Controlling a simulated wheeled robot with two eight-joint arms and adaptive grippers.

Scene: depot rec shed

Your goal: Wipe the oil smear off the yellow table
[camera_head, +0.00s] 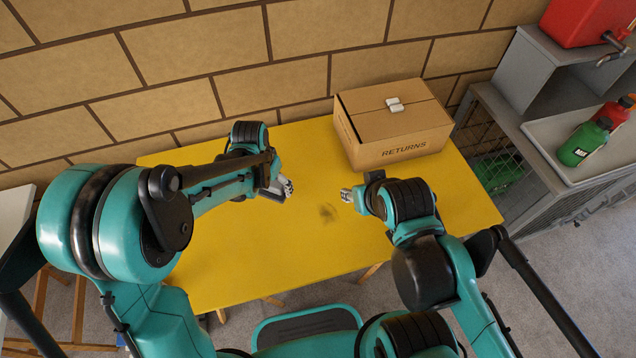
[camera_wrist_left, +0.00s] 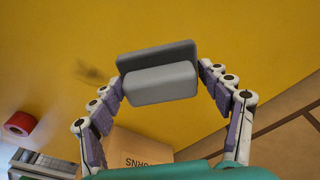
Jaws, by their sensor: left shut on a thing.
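The yellow table (camera_head: 290,262) stands against the brick wall. A dark oil smear (camera_head: 328,212) lies near its middle, between my two grippers; it also shows in the left wrist view (camera_wrist_left: 92,73). My left gripper (camera_head: 282,187) is left of the smear. It is shut on a grey block with a darker plate (camera_wrist_left: 160,83), seen between its fingers in the left wrist view. I cannot tell whether the block touches the table. My right gripper (camera_head: 348,195) is just right of and above the smear; its fingers are too small to read.
A grey unit (camera_head: 520,110) at the right holds a green bottle (camera_head: 583,143), a red bottle (camera_head: 612,111) and a red tank (camera_head: 585,20). The table's front left is clear.

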